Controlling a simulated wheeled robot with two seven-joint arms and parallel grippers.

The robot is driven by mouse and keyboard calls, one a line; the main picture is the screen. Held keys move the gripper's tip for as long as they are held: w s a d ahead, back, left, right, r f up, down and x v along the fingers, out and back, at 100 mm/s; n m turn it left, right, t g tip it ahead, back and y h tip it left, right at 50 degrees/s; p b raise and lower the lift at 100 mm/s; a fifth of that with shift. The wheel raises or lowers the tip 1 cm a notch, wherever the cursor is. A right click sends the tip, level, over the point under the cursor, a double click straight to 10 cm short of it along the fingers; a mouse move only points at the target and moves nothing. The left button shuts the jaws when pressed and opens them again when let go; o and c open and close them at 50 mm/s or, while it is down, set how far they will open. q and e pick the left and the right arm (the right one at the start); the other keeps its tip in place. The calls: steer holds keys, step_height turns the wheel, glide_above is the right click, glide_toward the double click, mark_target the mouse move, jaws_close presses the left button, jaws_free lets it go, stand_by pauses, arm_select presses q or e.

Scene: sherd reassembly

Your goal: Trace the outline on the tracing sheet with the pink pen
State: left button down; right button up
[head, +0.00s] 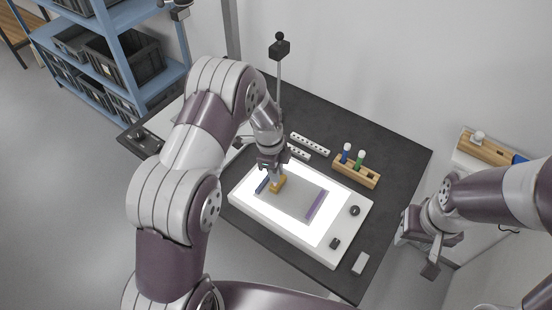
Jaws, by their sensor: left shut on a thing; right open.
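The tracing sheet (294,206) is a grey translucent sheet on the lit white panel (333,220), with a blue strip along its left side and a purple strip (317,206) along its right. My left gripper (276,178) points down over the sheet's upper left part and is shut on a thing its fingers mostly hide. A tan block (278,185) shows right at the fingertips. I cannot make out the pink pen or an outline. My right gripper (419,255) is open and empty, off the table's right side.
A wooden rack (357,173) behind the panel holds a blue pen (346,152) and a green pen (359,160). Perforated white bars (310,144) lie left of it. A pale block (360,263) lies at the front right. The dark table (395,160) is clear at the back right.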

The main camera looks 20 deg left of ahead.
arm_select(q)
steer(key=shift+d+f+m+b, duration=0.3)
steer(key=shift+f+m+b, duration=0.25)
steer(key=shift+f, duration=0.1)
steer(key=shift+d+f+m+b, duration=0.4)
steer(key=shift+f+m, duration=0.1)
steer(key=shift+f, duration=0.15)
steer(key=shift+d+f+m+b, duration=0.25)
steer(key=shift+f+m+b, duration=0.3)
steer(key=shift+f, duration=0.1)
arm_select(e)
steer(key=shift+s+d+f, duration=0.1)
steer(key=shift+d+f, duration=0.2)
steer(key=shift+f, duration=0.3)
steer(key=shift+s+d+f, duration=0.1)
steer(key=shift+d+f, duration=0.2)
steer(key=shift+f, duration=0.25)
